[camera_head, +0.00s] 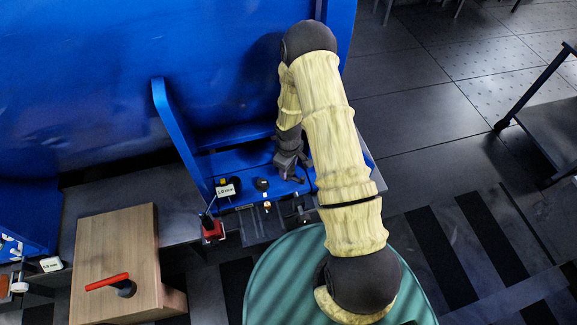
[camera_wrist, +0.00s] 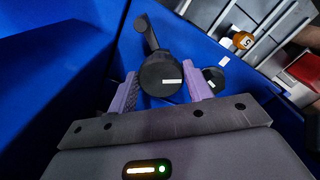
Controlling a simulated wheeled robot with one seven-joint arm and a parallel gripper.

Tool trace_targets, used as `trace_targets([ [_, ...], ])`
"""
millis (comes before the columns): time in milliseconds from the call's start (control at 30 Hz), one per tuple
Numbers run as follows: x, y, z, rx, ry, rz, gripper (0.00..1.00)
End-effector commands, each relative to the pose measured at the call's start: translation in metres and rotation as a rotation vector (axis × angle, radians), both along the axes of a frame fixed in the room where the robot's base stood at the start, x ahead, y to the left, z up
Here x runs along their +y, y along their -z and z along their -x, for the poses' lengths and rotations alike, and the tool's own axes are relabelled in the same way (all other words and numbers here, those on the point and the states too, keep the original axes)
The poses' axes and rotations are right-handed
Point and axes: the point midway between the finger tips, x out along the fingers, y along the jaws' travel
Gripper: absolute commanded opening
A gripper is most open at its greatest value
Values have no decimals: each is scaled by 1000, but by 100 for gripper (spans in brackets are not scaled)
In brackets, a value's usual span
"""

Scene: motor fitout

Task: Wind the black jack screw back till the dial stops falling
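In the wrist view, a round black knob (camera_wrist: 161,75) with a white mark on its face stands between the purple fingers of my gripper (camera_wrist: 160,80). A black crank-like arm (camera_wrist: 146,34) reaches up behind it. A narrow gap shows between the left finger and the knob; the right finger is very close, and I cannot tell if it touches. In the head view, my gripper (camera_head: 294,170) points down at the blue bracket, and my arm partly hides the knob there. A small white readout plate (camera_head: 226,190), seemingly "1.0 mm", stands left of it; I see no clear dial needle.
A second black knob (camera_wrist: 214,76) sits just right of my gripper; it also shows in the head view (camera_head: 261,184). A red block (camera_head: 213,231) is at the bracket's front. A wooden block (camera_head: 117,250) with a red lever (camera_head: 107,282) stands left. Blue walls rise behind.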

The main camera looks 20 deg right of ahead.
Motion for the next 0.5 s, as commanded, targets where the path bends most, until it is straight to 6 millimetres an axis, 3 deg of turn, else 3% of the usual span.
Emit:
trace_targets([
  [33,1,-1,-2,-5,0,-2,60],
  [100,1,-1,-2,-4,0,-1,72],
  [500,0,-7,-1,-2,2,-1,72],
])
